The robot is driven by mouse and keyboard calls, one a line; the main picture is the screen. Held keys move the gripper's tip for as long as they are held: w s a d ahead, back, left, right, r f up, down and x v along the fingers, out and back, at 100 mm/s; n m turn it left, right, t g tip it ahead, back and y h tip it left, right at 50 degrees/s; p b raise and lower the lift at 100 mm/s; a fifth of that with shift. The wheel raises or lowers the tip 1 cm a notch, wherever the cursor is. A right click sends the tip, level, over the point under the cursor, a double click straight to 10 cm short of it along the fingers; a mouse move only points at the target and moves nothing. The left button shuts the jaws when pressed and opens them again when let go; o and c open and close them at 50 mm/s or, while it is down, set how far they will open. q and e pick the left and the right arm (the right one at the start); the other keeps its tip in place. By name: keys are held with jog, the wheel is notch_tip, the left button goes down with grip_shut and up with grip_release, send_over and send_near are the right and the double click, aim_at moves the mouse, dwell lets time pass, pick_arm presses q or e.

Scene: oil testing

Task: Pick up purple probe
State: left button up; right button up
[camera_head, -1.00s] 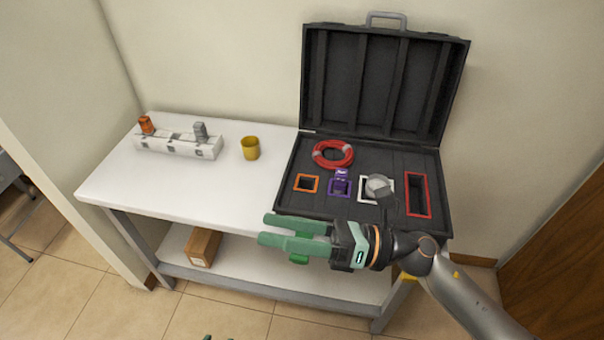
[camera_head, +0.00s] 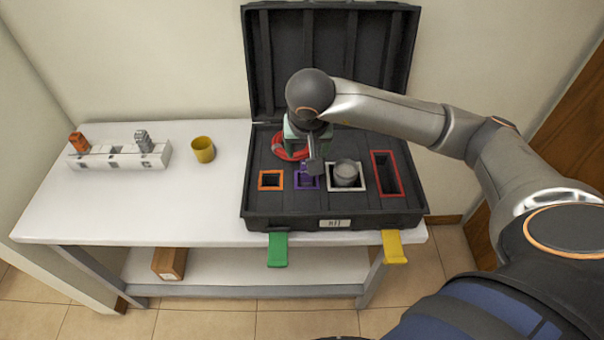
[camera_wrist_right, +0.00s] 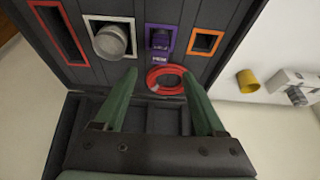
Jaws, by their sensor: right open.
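The purple probe (camera_wrist_right: 159,40) sits in its purple-framed slot in the open black case. In the head view the probe (camera_head: 304,171) is partly hidden behind my right wrist. My right gripper (camera_wrist_right: 159,75) is open and empty over the case, with green fingers spread apart. In the right wrist view the probe lies beyond the fingertips, roughly between their lines, and is not touched. In the head view the right gripper (camera_head: 306,140) is mostly covered by its own wrist. My left gripper is not in view.
The case (camera_head: 285,212) also holds a red cable coil (camera_wrist_right: 167,80), a grey round item (camera_head: 346,173), an orange-framed slot (camera_head: 271,180) and a red-framed slot (camera_head: 386,174). Its raised lid (camera_head: 345,50) stands behind. A yellow cup (camera_head: 203,149) and white rack (camera_head: 118,158) stand left.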

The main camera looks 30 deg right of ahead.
aim_at(307, 178)
jog(key=p+x, duration=0.1)
jog(key=x, duration=0.8)
jog(key=shift+s, duration=0.2)
grip_shut()
jog(key=shift+r, duration=0.1)
